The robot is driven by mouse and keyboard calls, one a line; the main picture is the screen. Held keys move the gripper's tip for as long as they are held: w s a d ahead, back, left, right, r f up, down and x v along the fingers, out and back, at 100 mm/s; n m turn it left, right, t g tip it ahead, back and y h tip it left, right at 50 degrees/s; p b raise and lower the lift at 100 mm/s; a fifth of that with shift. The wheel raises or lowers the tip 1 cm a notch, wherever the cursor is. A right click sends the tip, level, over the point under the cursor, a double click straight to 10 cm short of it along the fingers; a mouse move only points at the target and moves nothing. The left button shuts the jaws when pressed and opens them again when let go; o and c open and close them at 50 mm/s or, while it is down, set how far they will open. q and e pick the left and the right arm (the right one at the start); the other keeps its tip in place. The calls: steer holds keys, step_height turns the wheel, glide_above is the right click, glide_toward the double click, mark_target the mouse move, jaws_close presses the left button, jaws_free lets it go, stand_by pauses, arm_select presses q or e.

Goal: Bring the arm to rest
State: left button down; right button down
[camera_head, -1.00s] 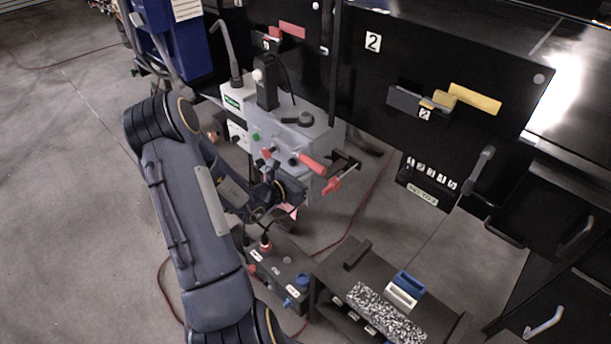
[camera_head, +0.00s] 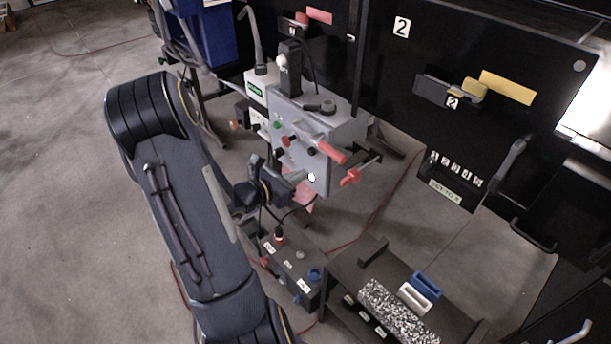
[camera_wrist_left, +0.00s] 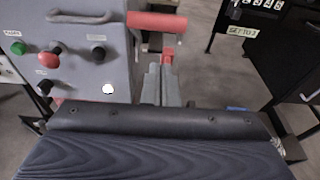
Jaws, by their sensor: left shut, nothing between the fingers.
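My left arm comes in from the left in the head view. Its left gripper (camera_head: 300,175) is in front of the grey control box (camera_head: 345,128). In the left wrist view the gripper's fingers (camera_wrist_left: 162,82) are together and empty, pointing at the space beside the box's right edge. The box's front face (camera_wrist_left: 75,70) fills the upper left there, with a green button (camera_wrist_left: 18,48), a red button (camera_wrist_left: 46,60), a black knob (camera_wrist_left: 98,53) and a lit white lamp (camera_wrist_left: 108,88). A red handle (camera_wrist_left: 157,22) is above the fingers. My right gripper is not in view.
A low dark box with plugs (camera_head: 290,268) stands below the gripper. A dark bench (camera_head: 345,275) holds a speckled block (camera_head: 398,312) and blue and white holders. A black panel marked 2 (camera_head: 400,60) stands at the right. Open floor (camera_head: 60,200) lies at the left.

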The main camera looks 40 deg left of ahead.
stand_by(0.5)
arm_select(q)
steer(key=s+d+r+m+g+h, duration=0.25)
steer(key=d+r+m+h, duration=0.2)
steer(key=d+m, duration=0.5)
steer(key=s+d+r+m+g+h, duration=0.1)
steer(key=d+r+m+g+h, duration=0.5)
steer(key=d, duration=0.6)
steer(key=s+d+f+m+g+y, duration=0.1)
steer(key=s+d+m+y, duration=0.1)
steer(key=s+m+y, duration=0.6)
steer(key=shift+s+d+f+m, duration=0.35)
steer(key=shift+s+m, duration=2.1)
steer(key=shift+m, duration=2.5)
steer(key=shift+g, duration=0.25)
